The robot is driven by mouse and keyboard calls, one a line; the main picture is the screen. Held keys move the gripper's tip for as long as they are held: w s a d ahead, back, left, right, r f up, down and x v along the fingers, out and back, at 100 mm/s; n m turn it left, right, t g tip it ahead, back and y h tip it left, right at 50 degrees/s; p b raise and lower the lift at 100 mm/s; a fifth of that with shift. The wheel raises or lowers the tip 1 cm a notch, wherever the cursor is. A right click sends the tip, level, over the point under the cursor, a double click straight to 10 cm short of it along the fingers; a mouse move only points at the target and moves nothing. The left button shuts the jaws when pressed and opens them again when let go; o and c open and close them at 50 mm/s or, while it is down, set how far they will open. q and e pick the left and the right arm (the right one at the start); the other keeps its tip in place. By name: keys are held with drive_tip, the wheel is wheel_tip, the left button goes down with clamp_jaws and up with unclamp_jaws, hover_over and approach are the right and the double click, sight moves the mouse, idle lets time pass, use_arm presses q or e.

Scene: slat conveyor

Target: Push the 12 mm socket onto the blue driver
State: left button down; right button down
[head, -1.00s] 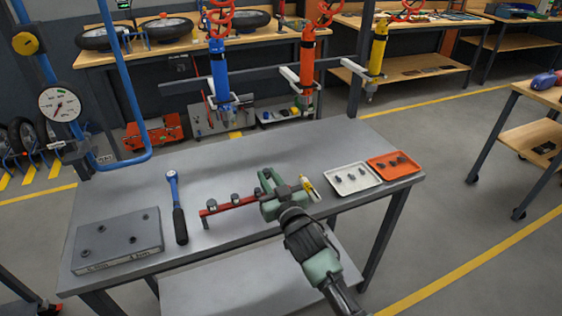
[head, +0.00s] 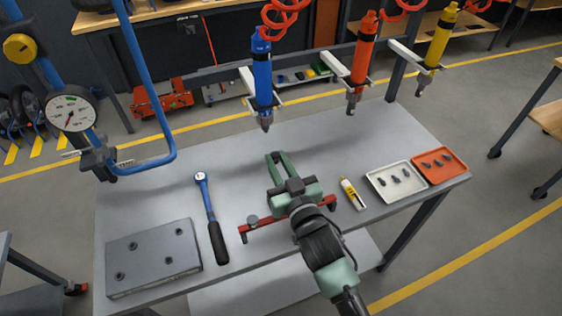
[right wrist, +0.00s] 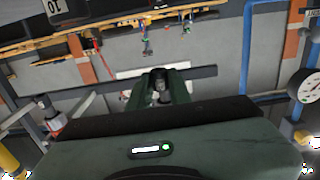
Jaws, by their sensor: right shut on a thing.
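The blue driver (head: 263,80) hangs nose down from the rail over the back of the bench. My right gripper (head: 275,158) is over the bench, its fingers pointing to the back, below the driver's nose and apart from it. In the right wrist view the gripper (right wrist: 159,84) is shut on a small dark grey socket (right wrist: 159,92) between its green fingers. Its size mark cannot be read. My left gripper is not in view.
An orange driver (head: 362,62) and a yellow driver (head: 437,40) hang to the right. A ratchet (head: 211,220), a grey block (head: 153,257), a yellow tube (head: 351,193), a white tray (head: 373,190) and an orange tray (head: 459,172) lie on the bench (head: 330,150). The back middle is clear.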

drive_tip(key=shift+w+a, duration=0.2)
drive_tip(key=shift+w, duration=0.3)
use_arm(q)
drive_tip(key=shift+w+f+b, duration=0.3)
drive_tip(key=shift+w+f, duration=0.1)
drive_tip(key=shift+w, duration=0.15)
use_arm(e)
drive_tip(key=w, duration=0.1)
drive_tip(key=w+a+r, duration=0.1)
drive_tip(key=w, duration=0.2)
drive_tip(key=shift+w+a+r, duration=0.2)
drive_tip(key=shift+w+a, duration=0.05)
drive_tip(key=shift+w, duration=0.1)
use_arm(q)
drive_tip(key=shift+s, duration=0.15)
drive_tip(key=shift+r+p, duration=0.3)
